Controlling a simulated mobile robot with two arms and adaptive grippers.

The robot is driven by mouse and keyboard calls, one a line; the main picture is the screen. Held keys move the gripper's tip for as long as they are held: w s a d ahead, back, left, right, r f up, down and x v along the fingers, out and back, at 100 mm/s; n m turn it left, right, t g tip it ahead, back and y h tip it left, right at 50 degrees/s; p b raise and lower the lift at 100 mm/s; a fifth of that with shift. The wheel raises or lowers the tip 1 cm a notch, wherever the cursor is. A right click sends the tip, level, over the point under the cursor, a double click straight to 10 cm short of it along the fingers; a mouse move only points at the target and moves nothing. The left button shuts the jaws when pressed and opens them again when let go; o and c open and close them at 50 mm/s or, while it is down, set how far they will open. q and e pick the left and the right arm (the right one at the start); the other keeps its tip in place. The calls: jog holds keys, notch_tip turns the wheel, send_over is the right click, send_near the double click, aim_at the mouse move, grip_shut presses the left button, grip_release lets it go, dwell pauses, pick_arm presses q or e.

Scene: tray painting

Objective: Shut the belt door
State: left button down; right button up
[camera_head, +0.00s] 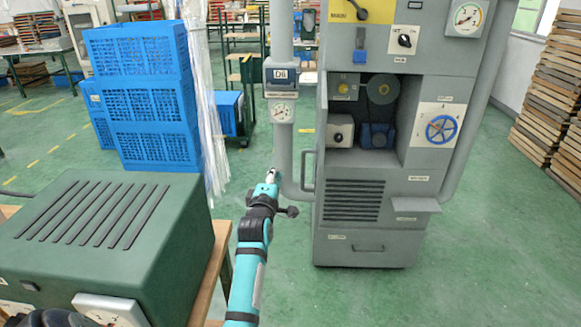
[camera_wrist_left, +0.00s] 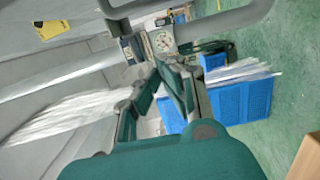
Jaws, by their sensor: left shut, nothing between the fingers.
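The grey belt cabinet (camera_head: 428,190) stands right of centre in the head view. Its open compartment (camera_head: 368,155) shows a belt pulley and small motor units. The belt door (camera_head: 321,125) stands open at the compartment's left side, seen nearly edge-on, with a dark bar handle (camera_head: 308,172) on its left. My left gripper (camera_head: 272,175) is shut and empty, left of the handle and apart from it in the picture. In the left wrist view the fingers (camera_wrist_left: 158,70) meet at the tips with nothing between them. My right gripper is not in view.
A grey pipe (camera_head: 284,150) with a gauge (camera_head: 282,112) runs beside the cabinet's left, close behind my left gripper. A green machine (camera_head: 110,240) on a wooden table fills the lower left. Blue crates (camera_head: 145,100) stand behind it. The green floor in front of the cabinet is clear.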

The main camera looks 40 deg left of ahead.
pick_arm(q)
jog(key=w+d+p, duration=0.1)
jog(key=w, duration=0.4)
jog(key=shift+w+d, duration=0.35)
jog(key=shift+w, duration=0.05)
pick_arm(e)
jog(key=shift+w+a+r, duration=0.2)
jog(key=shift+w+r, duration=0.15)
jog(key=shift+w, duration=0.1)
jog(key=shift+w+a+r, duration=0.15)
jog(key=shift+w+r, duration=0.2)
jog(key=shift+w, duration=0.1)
